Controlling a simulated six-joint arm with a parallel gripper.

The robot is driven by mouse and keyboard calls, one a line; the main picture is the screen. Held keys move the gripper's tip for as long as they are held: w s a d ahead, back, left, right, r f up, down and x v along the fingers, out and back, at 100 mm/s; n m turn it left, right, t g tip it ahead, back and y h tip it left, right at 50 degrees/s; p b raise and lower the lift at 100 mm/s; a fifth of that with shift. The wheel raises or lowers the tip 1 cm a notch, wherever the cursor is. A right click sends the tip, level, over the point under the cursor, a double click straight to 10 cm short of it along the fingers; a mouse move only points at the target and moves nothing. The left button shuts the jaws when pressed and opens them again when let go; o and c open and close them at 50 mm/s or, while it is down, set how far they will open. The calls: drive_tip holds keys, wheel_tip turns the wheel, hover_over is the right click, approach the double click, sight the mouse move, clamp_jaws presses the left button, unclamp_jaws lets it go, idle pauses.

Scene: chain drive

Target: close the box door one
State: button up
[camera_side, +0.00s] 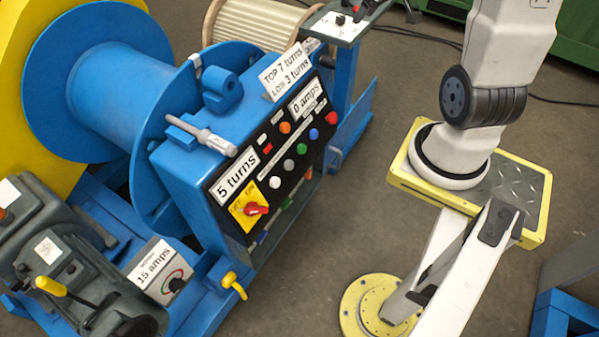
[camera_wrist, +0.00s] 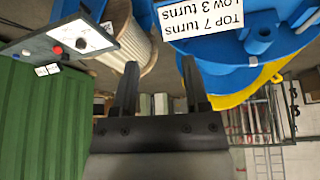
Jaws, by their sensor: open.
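A blue control box (camera_side: 178,168) stands in the middle of the side view, with a black front panel (camera_side: 272,172) of coloured buttons, a red rotary switch on yellow (camera_side: 256,209) and paper labels. A blue flat plate (camera_side: 352,138) stands out at the box's right end; I cannot tell for sure whether it is the box door. My gripper (camera_wrist: 158,68) shows only in the wrist view, open, with nothing between its fingers. A label reading "TOP 7 turns, LOW 3 turns" (camera_wrist: 207,17) and blue parts appear upside down beyond the right finger. No handle shows clearly.
A blue spool (camera_side: 130,95) and grey motor (camera_side: 60,240) stand left of the box. A pale wound reel (camera_side: 260,22) and a small white panel (camera_side: 338,28) are behind it. Bare floor lies between the box and my yellow base. A green cabinet (camera_wrist: 42,120) fills the wrist view's left.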

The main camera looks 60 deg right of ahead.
drive_tip(key=s, duration=0.1)
hover_over(340, 155)
drive_tip(key=s, duration=0.3)
wheel_tip(340, 155, down, 48)
drive_tip(key=shift+w+f, duration=0.15)
drive_tip(key=shift+w, duration=0.05)
idle(0.5)
drive_tip(key=shift+f, duration=0.1)
drive_tip(key=shift+x, duration=3.75)
clamp_jaws()
